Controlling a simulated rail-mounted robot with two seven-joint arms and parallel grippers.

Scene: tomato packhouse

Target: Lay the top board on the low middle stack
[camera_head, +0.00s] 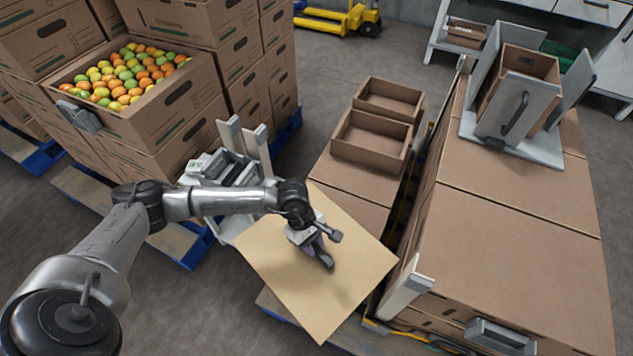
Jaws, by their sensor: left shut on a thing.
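My left gripper (322,252) is shut on a flat tan board (290,285), gripping it near its middle from above. The board is turned like a diamond against the boxes. In the picture it covers the near part of the low middle stack (345,172), a low brown carton surface between the taller stacks. I cannot tell whether the board touches the stack or hangs above it. My right gripper is not in view.
Two open empty cartons (372,140) stand at the stack's far end. A taller carton stack (520,245) with a grey fixture (515,145) is at right. At left, a crate of tomatoes (150,120) tops tall cartons. A grey post (405,288) rises beside the board.

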